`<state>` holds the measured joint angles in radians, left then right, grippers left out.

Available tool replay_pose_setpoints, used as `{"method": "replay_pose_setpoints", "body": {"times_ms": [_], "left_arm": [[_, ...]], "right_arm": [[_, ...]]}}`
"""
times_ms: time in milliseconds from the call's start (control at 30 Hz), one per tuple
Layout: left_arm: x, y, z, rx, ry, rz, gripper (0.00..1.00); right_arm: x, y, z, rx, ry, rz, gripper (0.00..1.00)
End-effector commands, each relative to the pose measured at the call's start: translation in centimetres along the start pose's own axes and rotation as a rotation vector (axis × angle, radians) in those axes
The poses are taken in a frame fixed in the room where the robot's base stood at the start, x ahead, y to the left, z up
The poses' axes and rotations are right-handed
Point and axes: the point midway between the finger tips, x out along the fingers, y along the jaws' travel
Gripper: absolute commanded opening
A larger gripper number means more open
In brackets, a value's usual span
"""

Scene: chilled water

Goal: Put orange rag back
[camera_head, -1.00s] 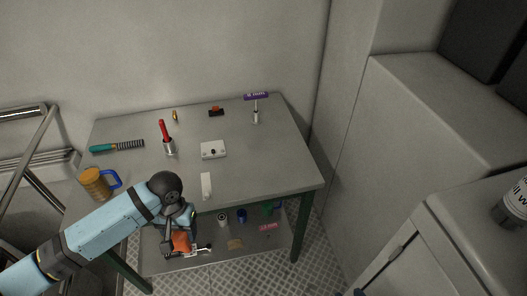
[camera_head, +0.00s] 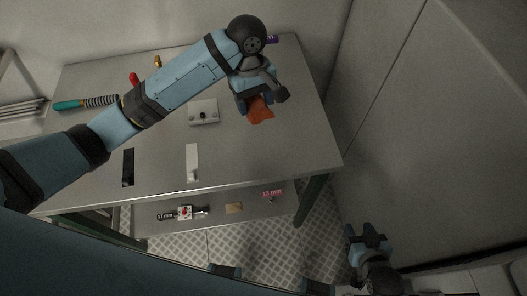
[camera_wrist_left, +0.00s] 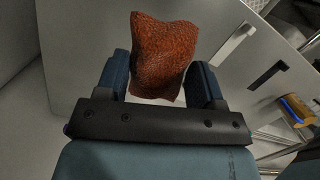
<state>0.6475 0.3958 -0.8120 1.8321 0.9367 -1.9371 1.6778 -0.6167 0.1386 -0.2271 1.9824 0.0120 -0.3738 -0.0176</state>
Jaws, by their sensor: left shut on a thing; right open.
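The orange rag (camera_head: 260,110) is held in my left gripper (camera_head: 254,97), over the right part of the grey tabletop (camera_head: 255,158) in the head view. In the left wrist view the rag (camera_wrist_left: 163,52) stands up between the two fingers of my left gripper (camera_wrist_left: 162,80), which are shut on it. I cannot tell how high the rag is above the tabletop. My right gripper (camera_head: 368,234) is open and empty, at the lower right, away from the table.
A teal-handled tool (camera_head: 85,103), a grey box with a black knob (camera_head: 203,113), a white strip (camera_head: 192,160) and a black strip (camera_head: 128,167) lie on the tabletop. The lower shelf (camera_head: 215,222) holds small labelled items. My left arm hides part of the back.

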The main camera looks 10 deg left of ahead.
Motion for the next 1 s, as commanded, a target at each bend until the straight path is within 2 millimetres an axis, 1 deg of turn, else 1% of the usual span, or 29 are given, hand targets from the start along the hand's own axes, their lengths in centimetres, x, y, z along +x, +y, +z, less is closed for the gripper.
{"method": "replay_pose_setpoints", "body": {"times_ms": [33, 100, 167, 267, 367, 500, 700, 833, 1000], "left_arm": [[0.0, 0.7, 0.2, -0.031, 0.002, 0.006, 0.40], [-0.5, 1.3, 0.6, -0.070, 0.002, 0.008, 0.40], [-0.7, 1.6, 0.7, -0.091, 0.001, 0.009, 0.40], [0.1, 1.7, 0.7, -0.107, 0.000, 0.006, 0.40], [2.3, 1.6, 0.4, -0.111, 0.000, 0.004, 0.40], [6.1, 1.6, -0.2, -0.110, 0.000, 0.004, 0.40], [11.2, 1.5, -1.0, -0.108, 0.000, 0.006, 0.40], [13.4, 1.5, -1.4, -0.107, 0.001, 0.007, 0.40], [14.6, 1.6, -1.5, -0.106, 0.002, 0.008, 0.40]], "right_arm": [[0.5, -0.1, 0.8, -0.001, -0.001, -0.003, 0.44], [0.6, -0.3, 1.0, -0.001, -0.002, -0.008, 0.44], [0.6, -0.6, 0.9, -0.001, 0.000, -0.012, 0.44], [0.5, -0.8, 0.6, -0.002, 0.007, -0.016, 0.44], [0.5, -0.8, 0.3, -0.002, 0.013, -0.015, 0.44], [0.6, -0.6, 0.2, -0.003, 0.015, -0.012, 0.44], [0.7, -0.3, 0.6, -0.004, 0.010, -0.007, 0.44], [0.8, -0.2, 0.8, -0.004, 0.006, -0.005, 0.44], [0.8, -0.2, 0.9, -0.004, 0.005, -0.005, 0.44]]}}
